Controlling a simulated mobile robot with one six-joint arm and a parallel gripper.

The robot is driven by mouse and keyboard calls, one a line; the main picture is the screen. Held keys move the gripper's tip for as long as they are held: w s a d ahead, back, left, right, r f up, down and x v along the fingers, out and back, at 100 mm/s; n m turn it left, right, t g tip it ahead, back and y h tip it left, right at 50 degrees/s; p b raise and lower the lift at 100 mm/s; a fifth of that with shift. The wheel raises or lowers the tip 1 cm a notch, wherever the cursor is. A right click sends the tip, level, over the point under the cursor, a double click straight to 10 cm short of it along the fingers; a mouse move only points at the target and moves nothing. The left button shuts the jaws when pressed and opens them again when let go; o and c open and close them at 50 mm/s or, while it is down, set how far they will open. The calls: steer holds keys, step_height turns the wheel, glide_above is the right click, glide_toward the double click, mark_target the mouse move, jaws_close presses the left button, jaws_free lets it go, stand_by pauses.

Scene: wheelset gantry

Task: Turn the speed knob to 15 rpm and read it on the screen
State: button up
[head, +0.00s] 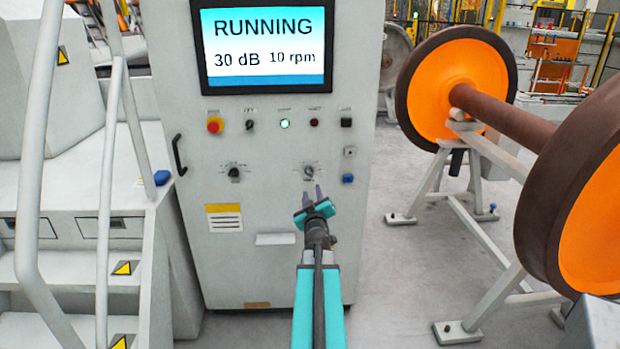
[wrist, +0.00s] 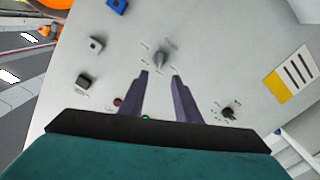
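The screen (head: 264,47) on the grey control cabinet reads "RUNNING", "30 dB" and "10 rpm". A small grey knob (head: 308,172) with a printed scale is on the right of the panel's lower row; it also shows in the wrist view (wrist: 161,57). A black knob (head: 233,172) is to its left, and also shows in the wrist view (wrist: 229,113). The labels are too small to read. My gripper (head: 313,191) is open, its two dark fingers (wrist: 160,73) apart and pointing at the grey knob. The knob appears just beyond the fingertips, with nothing held.
Above the knobs are a red emergency stop (head: 215,125), a lit green button (head: 284,124) and other controls. A blue part (head: 348,178) is right of the grey knob. A wheelset (head: 505,115) on a stand (head: 440,185) is at right; steps with a handrail (head: 40,150) are at left.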

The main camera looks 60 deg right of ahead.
mark_target(309, 174)
steer(key=shift+d, duration=0.1)
steer(key=shift+p+x, duration=0.65)
steer(key=shift+x, duration=6.15)
steer(key=shift+f, duration=0.1)
jaws_close()
